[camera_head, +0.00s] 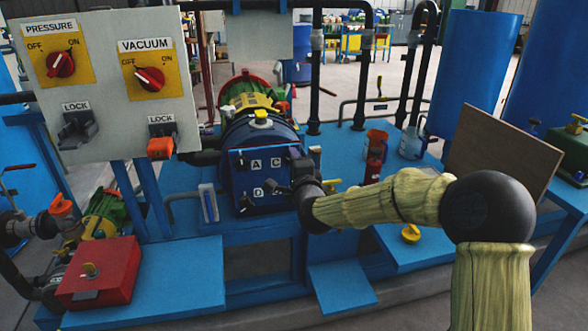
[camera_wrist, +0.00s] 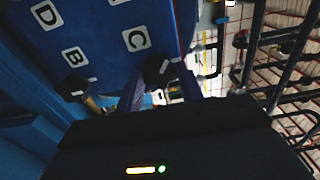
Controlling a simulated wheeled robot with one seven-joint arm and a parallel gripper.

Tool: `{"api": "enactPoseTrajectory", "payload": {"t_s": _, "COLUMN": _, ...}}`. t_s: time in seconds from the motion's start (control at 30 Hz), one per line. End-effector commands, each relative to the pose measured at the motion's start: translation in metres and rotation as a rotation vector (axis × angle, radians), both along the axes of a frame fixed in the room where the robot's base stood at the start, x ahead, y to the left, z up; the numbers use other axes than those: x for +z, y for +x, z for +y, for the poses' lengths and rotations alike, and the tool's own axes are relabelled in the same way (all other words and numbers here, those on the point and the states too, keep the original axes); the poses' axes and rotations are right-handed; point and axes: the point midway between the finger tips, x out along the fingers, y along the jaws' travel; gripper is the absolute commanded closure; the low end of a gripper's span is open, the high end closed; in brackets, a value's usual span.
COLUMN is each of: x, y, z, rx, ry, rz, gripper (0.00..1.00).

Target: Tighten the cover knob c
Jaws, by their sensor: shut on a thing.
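The blue autoclave cover (camera_head: 262,178) faces me, with white labels A, C and D showing in the head view; my arm hides its lower right part. The wrist view shows the cover (camera_wrist: 105,30) with labels D, B and C. Black knob c (camera_wrist: 158,70) sits beside label C, between my gripper's fingers. Another black knob (camera_wrist: 75,88) is beside label B, apart from the fingers. My gripper (camera_wrist: 160,80) is shut on knob c; in the head view my gripper (camera_head: 303,178) is at the cover's right side, its fingertips hard to make out.
A grey control panel (camera_head: 105,60) with PRESSURE and VACUUM switches stands at the left. A red box (camera_head: 100,272) is at the lower left. A red cylinder (camera_head: 374,165) and a brown board (camera_head: 500,150) are at the right.

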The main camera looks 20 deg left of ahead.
Motion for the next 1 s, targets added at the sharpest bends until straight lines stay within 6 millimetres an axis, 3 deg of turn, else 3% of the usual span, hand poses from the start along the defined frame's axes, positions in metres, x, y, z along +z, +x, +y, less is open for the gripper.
{"api": "enactPoseTrajectory", "payload": {"t_s": 0.7, "x": -0.0061, "y": 0.0008, "z": -0.0008, "rx": -0.003, "ry": 0.574, "rz": 0.355, "gripper": 0.85}}
{"api": "enactPoseTrajectory", "payload": {"t_s": 1.0, "x": -0.0059, "y": 0.0003, "z": -0.0003, "rx": -0.003, "ry": 0.74, "rz": 0.459, "gripper": 0.85}}
